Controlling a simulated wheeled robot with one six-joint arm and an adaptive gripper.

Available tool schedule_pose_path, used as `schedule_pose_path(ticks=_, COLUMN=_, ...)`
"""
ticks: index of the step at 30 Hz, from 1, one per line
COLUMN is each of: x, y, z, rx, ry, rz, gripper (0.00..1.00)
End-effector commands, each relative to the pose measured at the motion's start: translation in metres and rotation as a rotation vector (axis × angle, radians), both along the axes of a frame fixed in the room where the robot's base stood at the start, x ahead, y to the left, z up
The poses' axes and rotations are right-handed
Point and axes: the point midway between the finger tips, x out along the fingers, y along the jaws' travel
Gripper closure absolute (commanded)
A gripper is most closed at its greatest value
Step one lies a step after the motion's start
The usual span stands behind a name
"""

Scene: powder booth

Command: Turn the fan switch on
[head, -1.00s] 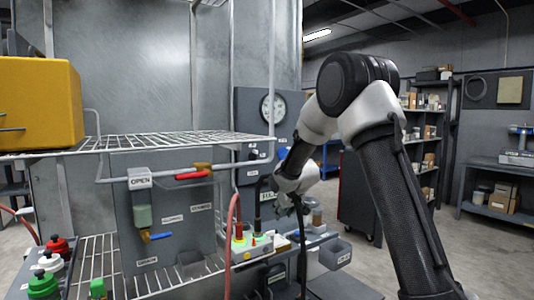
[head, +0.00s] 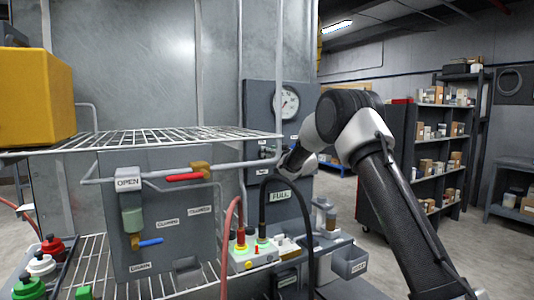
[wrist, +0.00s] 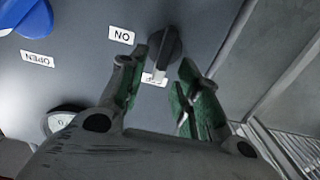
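A black switch knob (wrist: 166,48) shows on a grey panel (wrist: 80,32) in the wrist view, with an upside-down ON label (wrist: 122,35) beside it. A second small label behind the knob is partly hidden by it. My gripper (wrist: 164,62) is open, with its green-padded fingertips on either side of the knob. I cannot tell whether either finger touches it. In the head view, the panel (head: 255,105) with a round gauge (head: 286,103) stands behind my arm. My gripper cannot be made out clearly there.
A wire shelf (head: 150,140) with a yellow box (head: 35,98) is at the left. Below are pipes with a red handle (head: 184,177) and blue handle (head: 150,242). A black hose (head: 264,200) loops near my arm. In the wrist view, a blue handle (wrist: 45,14) is upper left.

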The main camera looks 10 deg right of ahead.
Motion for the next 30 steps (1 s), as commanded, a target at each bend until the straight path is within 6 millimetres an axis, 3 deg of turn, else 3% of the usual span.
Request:
schedule_pose_path(ticks=6, x=0.023, y=0.008, z=-0.001, rx=-0.002, ry=0.002, rz=0.000, gripper=0.67)
schedule_pose_path(ticks=15, x=0.026, y=0.008, z=0.000, rx=-0.001, ry=0.001, rz=0.000, gripper=0.67)
schedule_pose_path(ticks=21, x=0.026, y=0.008, z=0.000, rx=-0.002, ry=0.002, rz=0.000, gripper=1.00)
schedule_pose_path(ticks=30, x=0.025, y=0.008, z=0.000, rx=0.010, ry=0.005, rz=-0.001, gripper=1.00)
